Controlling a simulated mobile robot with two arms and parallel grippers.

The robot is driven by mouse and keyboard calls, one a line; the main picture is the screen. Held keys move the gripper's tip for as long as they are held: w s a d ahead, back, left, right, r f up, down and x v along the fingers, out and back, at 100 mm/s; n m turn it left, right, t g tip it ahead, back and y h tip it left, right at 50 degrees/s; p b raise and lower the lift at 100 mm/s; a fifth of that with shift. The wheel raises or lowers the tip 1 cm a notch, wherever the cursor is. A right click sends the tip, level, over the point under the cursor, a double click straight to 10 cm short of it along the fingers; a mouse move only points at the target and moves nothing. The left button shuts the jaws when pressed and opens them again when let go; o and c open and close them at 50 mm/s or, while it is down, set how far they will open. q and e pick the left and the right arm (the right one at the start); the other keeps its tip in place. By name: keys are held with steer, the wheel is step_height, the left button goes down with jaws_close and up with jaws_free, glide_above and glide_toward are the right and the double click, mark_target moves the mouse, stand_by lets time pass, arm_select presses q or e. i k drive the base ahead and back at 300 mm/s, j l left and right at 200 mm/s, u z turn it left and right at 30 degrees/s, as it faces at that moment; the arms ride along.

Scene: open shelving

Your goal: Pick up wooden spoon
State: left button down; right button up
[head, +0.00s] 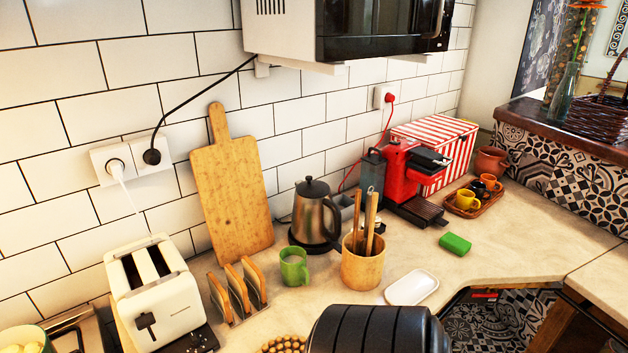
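A round wooden holder (362,268) stands upright on the counter near the middle of the head view. Wooden utensils (370,212) stick up out of it, close together. The wooden spoon may be one of them, but I cannot tell which one, as their lower parts are hidden inside the holder. A darker thin utensil also shows among them. Neither my left nor my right gripper can be made out in the head view.
A green mug (294,267) and a steel kettle (315,212) stand left of the holder. A white dish (411,287) lies to its front right, a green sponge (455,244) farther right. A black ribbed shape covers the bottom centre. The counter at right (530,235) is clear.

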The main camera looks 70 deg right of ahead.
mark_target(375, 195)
steer(key=z, duration=2.65)
steer(key=u, duration=0.4)
steer(key=j+u, duration=0.1)
steer(key=u, duration=1.6)
steer(key=i+u, duration=0.1)
steer(key=u, duration=0.35)
steer(key=z, duration=0.4)
steer(key=k+z, duration=0.1)
steer(key=z, duration=0.75)
steer(key=k+z, duration=0.1)
steer(key=z, duration=0.75)
steer(key=k+l+z, duration=0.1)
steer(key=z, duration=0.3)
